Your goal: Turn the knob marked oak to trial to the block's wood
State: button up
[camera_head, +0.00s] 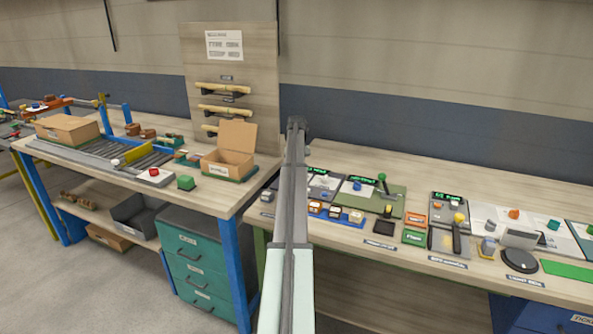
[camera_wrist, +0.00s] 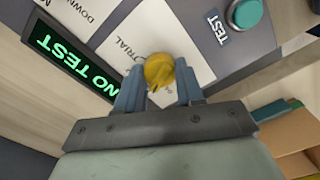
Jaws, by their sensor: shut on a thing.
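A yellow knob (camera_wrist: 159,69) stands on a white plate (camera_wrist: 178,32) in the wrist view. Printed text on the plate beside it ends in "TRIAL"; the rest is hidden or out of frame. My gripper (camera_wrist: 159,82) has one blue-grey finger on each side of the knob and is shut on it. A dark display (camera_wrist: 72,60) on the left glows green with "NO TEST". A teal button (camera_wrist: 246,13) sits by a "TEST" label at the upper right. In the head view my arm hides the knob and gripper. I cannot tell which thing is the block.
In the head view, a panel (camera_head: 325,180) with a green display shows just right of my arm. Several small labelled pieces (camera_head: 335,212) stand in front of it. An open cardboard box (camera_head: 229,163) is on the left bench. More panels with knobs line the right bench.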

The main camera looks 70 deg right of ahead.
jog(key=shift+m, duration=0.3)
jog(key=m, duration=0.3)
jog(key=shift+m, duration=2.6)
jog(key=o, duration=1)
jog(key=shift+o, duration=0.2)
jog(key=shift+r, duration=0.1)
notch_tip(320, 180, up, 14)
jog(key=shift+f, duration=0.2)
